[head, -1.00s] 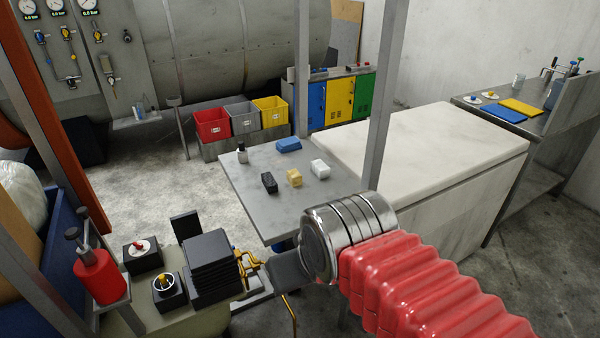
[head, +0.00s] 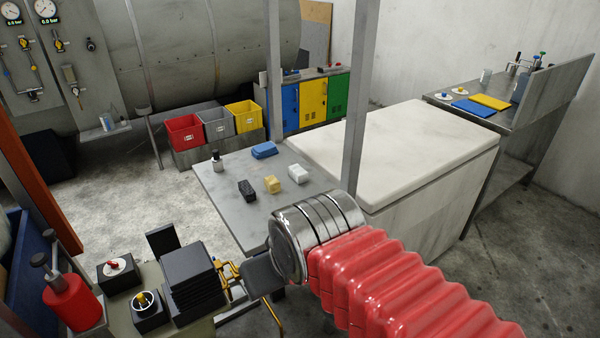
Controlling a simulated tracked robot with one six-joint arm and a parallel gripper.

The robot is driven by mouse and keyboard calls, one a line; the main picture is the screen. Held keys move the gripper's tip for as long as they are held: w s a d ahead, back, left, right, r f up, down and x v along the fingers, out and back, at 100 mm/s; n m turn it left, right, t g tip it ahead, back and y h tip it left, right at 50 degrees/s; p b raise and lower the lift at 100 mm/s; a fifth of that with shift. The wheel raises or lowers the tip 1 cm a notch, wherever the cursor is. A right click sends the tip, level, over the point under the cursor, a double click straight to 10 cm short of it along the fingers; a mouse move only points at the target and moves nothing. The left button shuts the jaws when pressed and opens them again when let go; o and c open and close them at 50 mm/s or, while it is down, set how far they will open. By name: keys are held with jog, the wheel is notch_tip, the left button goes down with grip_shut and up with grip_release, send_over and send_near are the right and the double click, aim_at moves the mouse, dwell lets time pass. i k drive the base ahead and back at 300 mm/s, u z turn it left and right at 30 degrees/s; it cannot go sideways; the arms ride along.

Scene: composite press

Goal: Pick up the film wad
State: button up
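A pale, crumpled, translucent bundle (head: 5,236), which may be the film wad, shows only as a sliver at the left edge of the head view, by a dark blue bin (head: 35,265). Most of it is out of frame. My gripper (head: 226,275), with gold-coloured finger parts and a dark plate, extends left from the shiny metal wrist at the end of my red-sleeved arm. It is beside a stack of black plates, well to the right of the bundle. Its fingertips are partly hidden, and no held object shows.
A grey table (head: 235,215) holds a small bottle and blue, black, yellow and white blocks. A red bottle (head: 70,300) and two black button boxes stand at lower left. Grey uprights, including one (head: 356,100), stand near the arm. Open concrete floor (head: 130,195) lies left of the table.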

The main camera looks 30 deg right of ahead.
aim_at(298, 174)
jog(key=i, duration=0.9)
jog(key=u, duration=0.05)
